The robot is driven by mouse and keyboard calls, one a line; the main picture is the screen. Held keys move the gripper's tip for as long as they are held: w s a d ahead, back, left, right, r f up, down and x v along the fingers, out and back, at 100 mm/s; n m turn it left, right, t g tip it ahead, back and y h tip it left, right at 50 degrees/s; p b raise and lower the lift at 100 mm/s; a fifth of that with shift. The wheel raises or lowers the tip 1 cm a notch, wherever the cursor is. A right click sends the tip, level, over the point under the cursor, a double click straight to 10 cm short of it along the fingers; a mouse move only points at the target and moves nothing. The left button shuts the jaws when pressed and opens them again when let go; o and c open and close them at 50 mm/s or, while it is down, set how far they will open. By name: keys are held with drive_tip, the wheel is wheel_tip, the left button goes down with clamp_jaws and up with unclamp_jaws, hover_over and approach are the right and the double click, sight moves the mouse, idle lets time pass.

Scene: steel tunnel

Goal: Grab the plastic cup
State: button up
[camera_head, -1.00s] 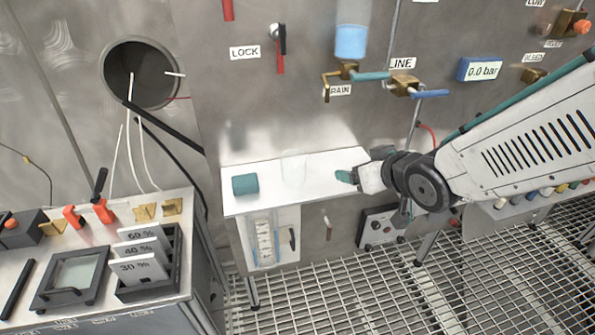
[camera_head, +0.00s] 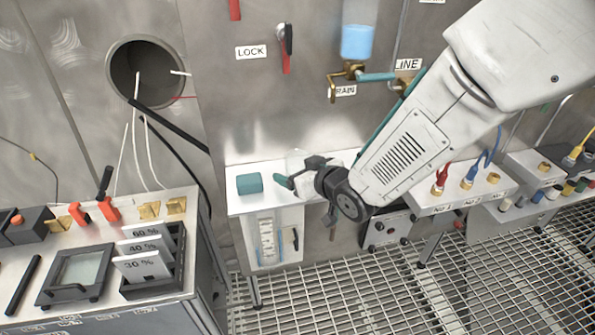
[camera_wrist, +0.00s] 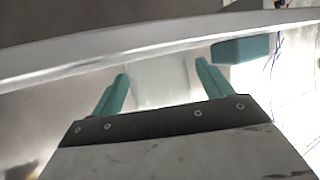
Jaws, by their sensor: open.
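The plastic cup is clear and whitish. In the wrist view the cup (camera_wrist: 160,82) shows between the two teal fingers of my gripper (camera_wrist: 162,82), with a gap to each finger. In the head view the cup (camera_head: 296,158) stands on the white shelf (camera_head: 240,204), and my gripper (camera_head: 290,176) covers its lower part. My gripper is open. I cannot tell from these views how far the fingers reach along the cup.
A teal block or cylinder (camera_head: 249,184) sits on the shelf left of the cup, and it also shows in the wrist view (camera_wrist: 240,50). A steel wall with a drain valve (camera_head: 347,70) stands behind. A console with labelled cards (camera_head: 142,266) is at the left.

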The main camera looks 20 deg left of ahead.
drive_tip(key=c, duration=1.1)
drive_tip(key=shift+r, duration=0.15)
